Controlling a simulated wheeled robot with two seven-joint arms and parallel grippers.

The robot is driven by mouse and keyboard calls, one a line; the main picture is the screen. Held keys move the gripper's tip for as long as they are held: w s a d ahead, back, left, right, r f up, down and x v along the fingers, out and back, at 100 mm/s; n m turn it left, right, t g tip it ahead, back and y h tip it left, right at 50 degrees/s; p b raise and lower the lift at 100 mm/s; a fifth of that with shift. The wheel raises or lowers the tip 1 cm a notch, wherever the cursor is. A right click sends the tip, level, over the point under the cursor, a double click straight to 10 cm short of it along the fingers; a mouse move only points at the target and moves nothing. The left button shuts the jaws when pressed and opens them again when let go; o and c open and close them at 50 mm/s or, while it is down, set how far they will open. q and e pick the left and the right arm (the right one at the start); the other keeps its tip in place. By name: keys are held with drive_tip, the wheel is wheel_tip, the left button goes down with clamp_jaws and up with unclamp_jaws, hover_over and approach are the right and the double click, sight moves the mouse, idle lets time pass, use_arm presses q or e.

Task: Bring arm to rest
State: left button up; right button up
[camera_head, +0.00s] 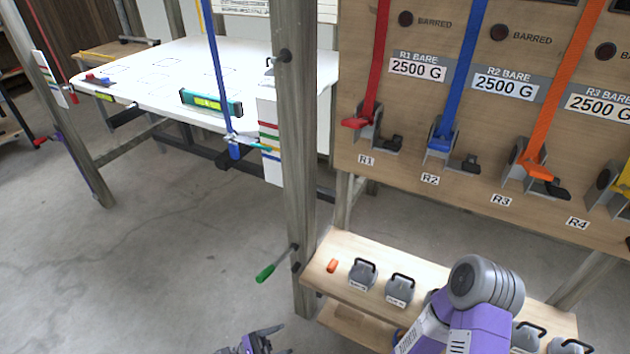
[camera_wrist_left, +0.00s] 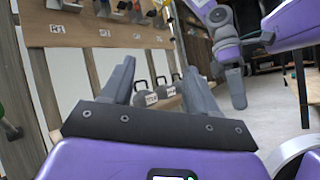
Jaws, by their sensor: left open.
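My left gripper (camera_head: 262,341) shows only in part at the bottom edge of the head view, low in front of the wooden post. In the left wrist view my left gripper (camera_wrist_left: 158,82) has its two grey fingers wide apart, with nothing between them. Beyond the fingers are grey weights on a shelf, with a clear gap before them. My right arm (camera_head: 480,310) rises at the lower right of the head view, in front of the weight shelf. It also shows at the upper right of the left wrist view (camera_wrist_left: 228,52).
A wooden shelf (camera_head: 345,296) carries grey handled weights (camera_head: 362,274) and an orange piece (camera_head: 332,266). A post (camera_head: 299,180) bears a green-handled crank (camera_head: 272,268). A board (camera_head: 470,120) holds coloured straps. A white panel (camera_head: 150,62) carries a level (camera_head: 212,102). Floor left of the post is clear.

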use_arm(q)
drive_tip(key=s+d+f+m+g+y+p, duration=0.4)
drive_tip(key=s+d+m+g+y, duration=0.4)
drive_tip(key=s+y, duration=0.45)
drive_tip(key=a+r+m+t+y+p, duration=0.2)
drive_tip(key=a+r+m+t+y, duration=0.1)
drive_tip(key=a+y, duration=0.5)
drive_tip(key=r+t, duration=0.1)
drive_tip(key=t, duration=0.1)
drive_tip(key=shift+w+m+t+p, duration=0.2)
drive_tip(key=shift+m+t+p, duration=0.1)
drive_tip(key=shift+p, duration=0.05)
